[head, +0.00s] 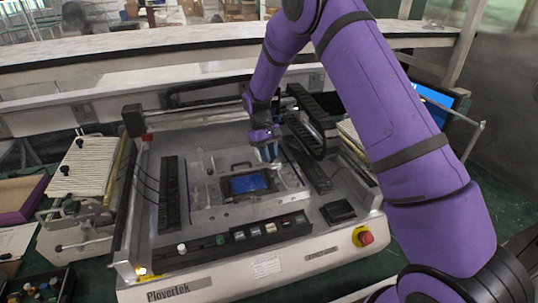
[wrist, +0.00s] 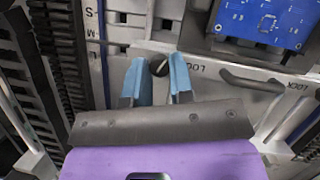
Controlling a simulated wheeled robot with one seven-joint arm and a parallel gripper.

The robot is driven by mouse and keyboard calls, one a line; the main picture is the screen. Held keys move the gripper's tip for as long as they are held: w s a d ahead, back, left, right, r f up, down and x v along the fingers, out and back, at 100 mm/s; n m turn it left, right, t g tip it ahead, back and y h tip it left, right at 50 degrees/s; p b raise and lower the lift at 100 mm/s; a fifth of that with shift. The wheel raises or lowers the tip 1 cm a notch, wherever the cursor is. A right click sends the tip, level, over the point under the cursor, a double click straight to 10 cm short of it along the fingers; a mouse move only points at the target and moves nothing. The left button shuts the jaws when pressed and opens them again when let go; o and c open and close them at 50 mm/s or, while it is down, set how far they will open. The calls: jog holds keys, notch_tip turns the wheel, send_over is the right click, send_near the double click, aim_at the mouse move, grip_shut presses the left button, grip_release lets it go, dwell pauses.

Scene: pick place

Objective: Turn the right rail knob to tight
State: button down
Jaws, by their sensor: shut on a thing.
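My gripper (head: 268,153) reaches down into the machine (head: 180,288), just behind and to the right of the blue circuit board (head: 248,184). In the wrist view my gripper (wrist: 157,84) has its blue fingertips on either side of a small round metal knob (wrist: 158,66) with a dark slot, and is shut on it. This appears to be the right rail knob. LOCK markings are printed on the grey plate (wrist: 210,72) near it. The fingers hide the knob in the head view. I cannot tell how tight it is.
The circuit board (wrist: 262,20) lies close by in the wrist view, with a bar handle (wrist: 252,82) near it. A black cable chain (head: 312,120) stands right of my gripper. A red button (head: 364,237) is at the machine's front right corner.

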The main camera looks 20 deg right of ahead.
jog(key=shift+m, duration=0.3)
jog(key=c, duration=1)
grip_release()
jog(key=shift+r, duration=0.1)
jog(key=v, duration=1)
jog(key=shift+w+r, duration=0.2)
jog(key=shift+r, duration=0.05)
jog(key=shift+d+r, duration=0.1)
